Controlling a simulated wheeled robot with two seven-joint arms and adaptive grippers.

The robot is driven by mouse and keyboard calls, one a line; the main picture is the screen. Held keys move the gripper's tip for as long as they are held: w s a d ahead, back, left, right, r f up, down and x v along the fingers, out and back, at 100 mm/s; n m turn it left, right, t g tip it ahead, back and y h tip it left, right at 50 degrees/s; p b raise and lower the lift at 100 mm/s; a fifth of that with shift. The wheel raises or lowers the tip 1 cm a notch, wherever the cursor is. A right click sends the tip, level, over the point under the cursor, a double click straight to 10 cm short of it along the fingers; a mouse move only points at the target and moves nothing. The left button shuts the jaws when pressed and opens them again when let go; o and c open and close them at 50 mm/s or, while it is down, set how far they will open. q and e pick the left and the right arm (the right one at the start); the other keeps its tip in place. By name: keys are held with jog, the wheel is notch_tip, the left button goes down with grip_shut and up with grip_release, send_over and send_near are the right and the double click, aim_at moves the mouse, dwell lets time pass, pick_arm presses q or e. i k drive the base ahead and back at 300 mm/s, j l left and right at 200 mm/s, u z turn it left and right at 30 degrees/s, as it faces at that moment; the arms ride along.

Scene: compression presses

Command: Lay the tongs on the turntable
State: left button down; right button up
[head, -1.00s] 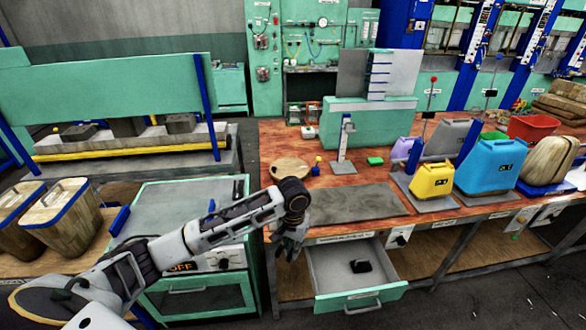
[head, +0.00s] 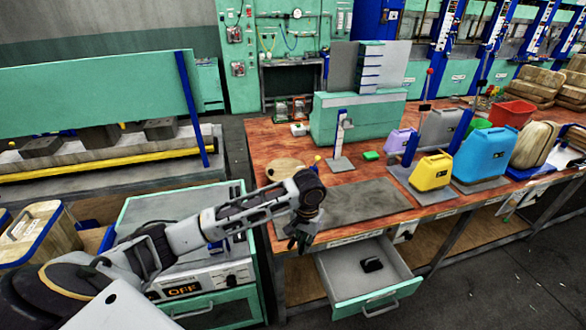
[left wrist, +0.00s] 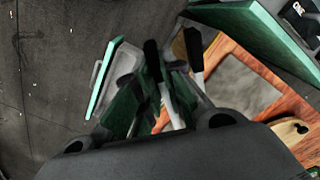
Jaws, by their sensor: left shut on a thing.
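My left gripper (head: 303,238) hangs at the front edge of the workbench, just left of the open drawer. It is shut on the tongs (left wrist: 170,103), which show in the left wrist view as two pale metal arms with black ends. The tongs cannot be made out clearly in the head view. The turntable (head: 285,169), a round wooden disc, lies on the bench's left part, behind the gripper and apart from it. A wooden disc edge, likely the turntable (left wrist: 290,131), shows at the lower right of the wrist view. My right gripper is not in view.
The open drawer (head: 335,266) holds a small black object (head: 371,264). A grey mat (head: 365,204) lies right of the turntable, with a post on a stand (head: 341,163) behind. Yellow (head: 431,172) and blue (head: 484,156) canisters stand farther right.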

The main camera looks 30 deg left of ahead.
aim_at(286, 168)
jog(key=i+j+z, duration=0.15)
jog(key=j, duration=0.15)
jog(key=i+j+z, duration=0.15)
jog(key=j, duration=0.2)
jog(key=i+j+z, duration=0.15)
jog(key=j, duration=0.2)
jog(key=j+z, duration=0.2)
jog(key=j, duration=0.15)
